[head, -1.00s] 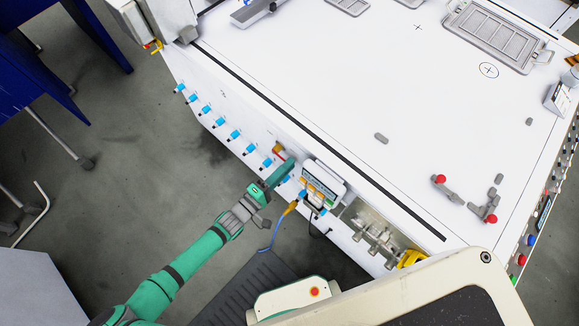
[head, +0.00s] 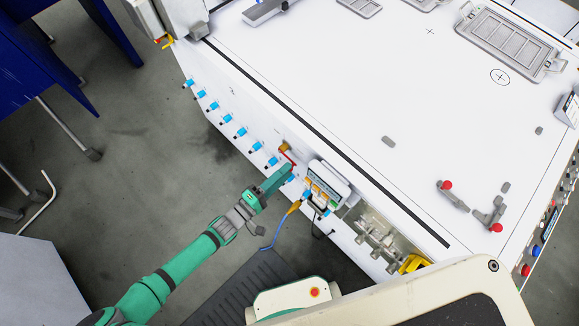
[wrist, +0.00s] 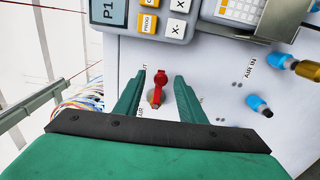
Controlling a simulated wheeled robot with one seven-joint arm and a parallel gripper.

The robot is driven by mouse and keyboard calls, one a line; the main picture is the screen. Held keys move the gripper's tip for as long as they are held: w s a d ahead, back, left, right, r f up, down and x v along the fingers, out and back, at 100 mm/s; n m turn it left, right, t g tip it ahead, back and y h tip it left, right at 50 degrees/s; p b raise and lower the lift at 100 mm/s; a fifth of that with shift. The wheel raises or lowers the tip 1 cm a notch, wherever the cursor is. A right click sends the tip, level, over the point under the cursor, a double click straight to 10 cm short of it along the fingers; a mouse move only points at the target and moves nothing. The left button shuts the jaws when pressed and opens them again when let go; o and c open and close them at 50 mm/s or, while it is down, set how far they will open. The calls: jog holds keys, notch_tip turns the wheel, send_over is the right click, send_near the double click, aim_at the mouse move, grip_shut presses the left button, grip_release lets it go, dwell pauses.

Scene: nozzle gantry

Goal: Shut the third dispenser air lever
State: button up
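My gripper (wrist: 161,82) is open, with one green finger on each side of the lever; gaps show on both sides. In the head view my gripper (head: 288,169) is at the machine's front side, near a small yellow and red valve (head: 286,149). The fingers hide part of the panel there. I cannot tell the lever's number from its markings.
A keypad controller (head: 328,183) is right of my gripper, with an orange-ended blue cable (head: 293,208) below. Several blue fittings (head: 241,132) line the panel to the left. Metal fittings (head: 378,238) stand farther right.

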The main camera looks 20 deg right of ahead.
jog(key=v, duration=0.7)
jog(key=shift+s+a+r, duration=0.1)
dwell(0.4)
